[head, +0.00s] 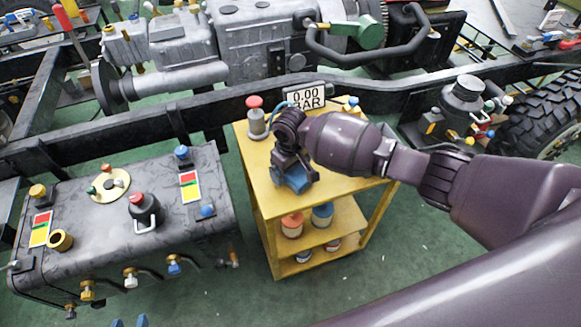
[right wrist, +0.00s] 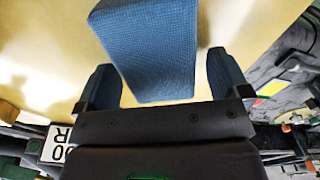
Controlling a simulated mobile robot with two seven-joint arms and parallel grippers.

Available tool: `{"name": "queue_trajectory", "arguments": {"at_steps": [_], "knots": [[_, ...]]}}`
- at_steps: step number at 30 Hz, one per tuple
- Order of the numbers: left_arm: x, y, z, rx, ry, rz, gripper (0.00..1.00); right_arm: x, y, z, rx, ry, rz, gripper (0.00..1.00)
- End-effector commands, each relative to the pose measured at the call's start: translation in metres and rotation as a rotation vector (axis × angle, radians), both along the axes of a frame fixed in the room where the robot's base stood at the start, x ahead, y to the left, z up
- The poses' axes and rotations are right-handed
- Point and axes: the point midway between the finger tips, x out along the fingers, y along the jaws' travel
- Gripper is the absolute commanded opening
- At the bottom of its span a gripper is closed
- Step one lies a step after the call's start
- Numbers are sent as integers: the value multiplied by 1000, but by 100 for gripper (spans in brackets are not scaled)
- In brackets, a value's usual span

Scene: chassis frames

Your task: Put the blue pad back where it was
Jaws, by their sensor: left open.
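The blue pad (right wrist: 150,50) is a textured block in the right wrist view, over the yellow cart top (right wrist: 40,50). My right gripper (right wrist: 165,80) has one blue finger on each side of its near end. A narrow gap shows between pad and right finger; the left finger overlaps the pad's edge in view. In the head view my right gripper (head: 293,178) is low over the cart top (head: 258,170), with blue showing at its tip; pad and fingers are hard to tell apart there. My left gripper (head: 130,322) shows only blue fingertips, apart and empty, at the bottom edge.
A dark tank (head: 110,220) with valves and knobs is left of the cart. A black chassis rail (head: 220,105) runs behind.

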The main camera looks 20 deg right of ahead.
Motion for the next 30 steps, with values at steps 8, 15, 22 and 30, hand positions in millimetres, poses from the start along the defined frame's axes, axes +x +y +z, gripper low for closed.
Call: {"name": "queue_trajectory", "arguments": {"at_steps": [8,15,22,30], "knots": [[-7,1,-5,1,17,4,43,0,0,2,0,-1,0,94],[-6,2,5,1,4,6,43,1,0,32,1,-6,1,94],[-3,2,18,0,-13,8,43,1,1,78,2,-6,2,94],[-7,3,17,-2,-1,15,43,1,0,115,0,-3,0,94]]}}
